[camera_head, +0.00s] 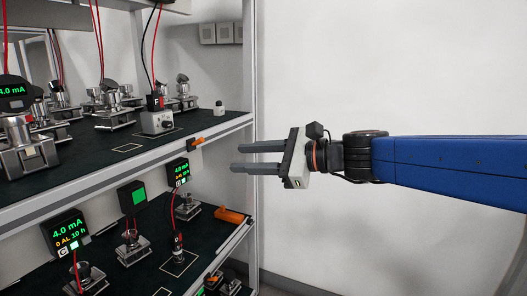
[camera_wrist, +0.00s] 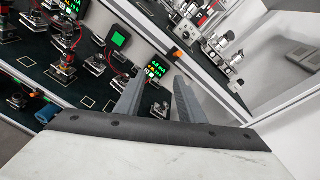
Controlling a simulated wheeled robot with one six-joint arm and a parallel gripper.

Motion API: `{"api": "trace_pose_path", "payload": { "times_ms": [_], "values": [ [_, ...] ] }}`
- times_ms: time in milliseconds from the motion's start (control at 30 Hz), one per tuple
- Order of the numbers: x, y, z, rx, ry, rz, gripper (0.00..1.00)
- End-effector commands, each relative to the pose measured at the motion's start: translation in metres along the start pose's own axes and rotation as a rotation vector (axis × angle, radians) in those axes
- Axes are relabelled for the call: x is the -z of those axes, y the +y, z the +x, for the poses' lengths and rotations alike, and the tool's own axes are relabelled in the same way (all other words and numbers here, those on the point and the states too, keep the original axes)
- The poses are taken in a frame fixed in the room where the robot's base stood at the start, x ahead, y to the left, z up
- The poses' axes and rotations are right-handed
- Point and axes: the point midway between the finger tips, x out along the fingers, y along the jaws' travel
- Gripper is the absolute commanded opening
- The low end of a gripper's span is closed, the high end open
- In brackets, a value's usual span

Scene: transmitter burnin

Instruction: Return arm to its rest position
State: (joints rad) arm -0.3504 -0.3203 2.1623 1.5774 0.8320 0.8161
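My gripper (camera_head: 262,157) is at the end of my blue arm in the head view, pointing left toward the rack shelves. Its two grey fingers are apart with nothing between them, so it is open and empty. The fingertips are close to the right upright of the rack. In the wrist view my two fingers (camera_wrist: 157,100) also stand apart, with the shelves beyond them. My arm stretches in from the right edge of the head view, in front of the white wall.
A rack with an upper shelf (camera_head: 95,165) and a lower shelf (camera_head: 150,275) fills the left side. They carry several transmitters, red cables and a green-lit display (camera_head: 132,198). The white wall (camera_head: 400,70) side is clear.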

Motion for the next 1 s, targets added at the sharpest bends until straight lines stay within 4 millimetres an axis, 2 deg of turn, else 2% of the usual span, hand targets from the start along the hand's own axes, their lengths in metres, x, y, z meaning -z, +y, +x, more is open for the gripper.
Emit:
{"api": "trace_pose_path", "payload": {
  "times_ms": [33, 367, 567, 700, 900, 1000],
  "values": [
    [0.011, 0.013, -0.016, -0.024, 0.047, -0.094, 0.36],
    [0.107, 0.102, -0.115, -0.309, 0.356, -0.700, 0.36],
    [0.167, 0.149, -0.188, -0.555, 0.528, -1.016, 0.36],
    [0.204, 0.178, -0.244, -0.763, 0.634, -1.204, 0.36],
    [0.240, 0.207, -0.311, -1.037, 0.732, -1.381, 0.36],
    [0.248, 0.213, -0.330, -1.126, 0.755, -1.425, 0.36]
  ]
}}
